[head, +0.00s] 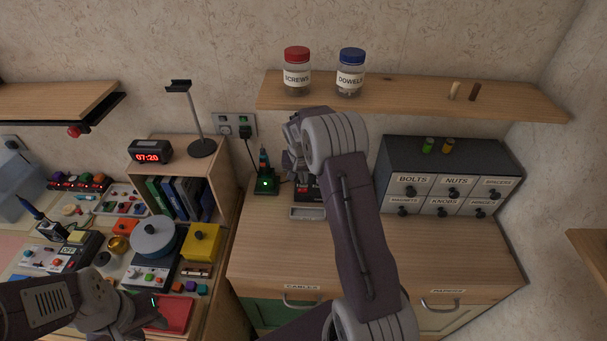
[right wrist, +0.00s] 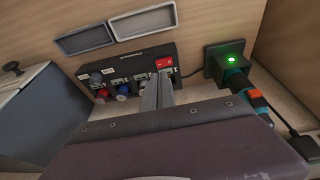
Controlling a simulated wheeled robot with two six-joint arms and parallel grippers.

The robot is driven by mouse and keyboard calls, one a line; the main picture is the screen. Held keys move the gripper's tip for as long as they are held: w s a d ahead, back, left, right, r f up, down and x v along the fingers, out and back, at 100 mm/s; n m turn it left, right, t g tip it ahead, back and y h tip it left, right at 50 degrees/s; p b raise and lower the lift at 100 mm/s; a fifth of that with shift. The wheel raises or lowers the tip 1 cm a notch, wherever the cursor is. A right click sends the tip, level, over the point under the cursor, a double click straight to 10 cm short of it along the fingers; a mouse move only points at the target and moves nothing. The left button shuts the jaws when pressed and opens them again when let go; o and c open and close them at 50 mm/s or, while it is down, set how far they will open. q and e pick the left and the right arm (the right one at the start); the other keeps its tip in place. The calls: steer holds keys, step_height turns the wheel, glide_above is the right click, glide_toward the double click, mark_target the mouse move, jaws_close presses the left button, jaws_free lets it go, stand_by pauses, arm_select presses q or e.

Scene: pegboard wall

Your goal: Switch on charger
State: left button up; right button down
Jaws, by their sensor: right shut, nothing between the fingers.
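The charger (head: 266,184) is a small black block with a lit green light on the cabinet top. In the right wrist view the charger (right wrist: 228,62) is right of my fingers, with a teal and orange tool (right wrist: 246,88) in or against it. A black switch box (right wrist: 125,75) has several knobs and a red rocker switch (right wrist: 164,66). My right gripper (right wrist: 157,90) is shut and empty, its tips close to the red switch; contact is unclear. In the head view my arm partly hides the box (head: 308,191). My left gripper (head: 150,314) is low at left, over the bench.
A drawer unit (head: 447,186) stands right of my right arm. A shelf (head: 410,97) with jars hangs above. A wall socket (head: 235,125) feeds a black cable down. The cabinet top (head: 450,250) is clear at front right. The left bench is crowded.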

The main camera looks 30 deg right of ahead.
mark_target(306, 190)
steer(key=x, duration=0.5)
steer(key=shift+w+d+f+p, duration=0.1)
steer(key=shift+d+f+p, duration=0.1)
steer(key=shift+f+p, duration=0.15)
steer(key=shift+f+b, duration=0.35)
steer(key=shift+b, duration=0.1)
steer(key=shift+s+r, duration=0.15)
steer(key=shift+s, duration=0.15)
steer(key=shift+w, duration=0.1)
